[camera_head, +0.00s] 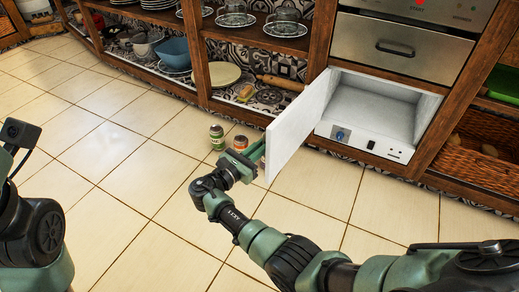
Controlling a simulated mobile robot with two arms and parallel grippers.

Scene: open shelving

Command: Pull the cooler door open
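The white cooler (374,110) is built into the wooden shelving at right, below a steel drawer. Its door (297,127) stands open, swung out to the left, and the empty white interior shows. A control panel with a blue knob (340,134) lies along its lower front. My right gripper (255,155) is at the outer edge of the door, on its left side. The door hides part of the fingers, so I cannot tell whether they are shut or gripping. My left arm (36,235) is at the left edge, and its gripper is not in view.
Two jars, one green-lidded (217,137) and one orange-red (240,143), stand on the tiled floor close behind my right gripper. Shelves with dishes and a blue bowl (174,54) line the back. A wicker basket (470,168) is at right. The floor at left is clear.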

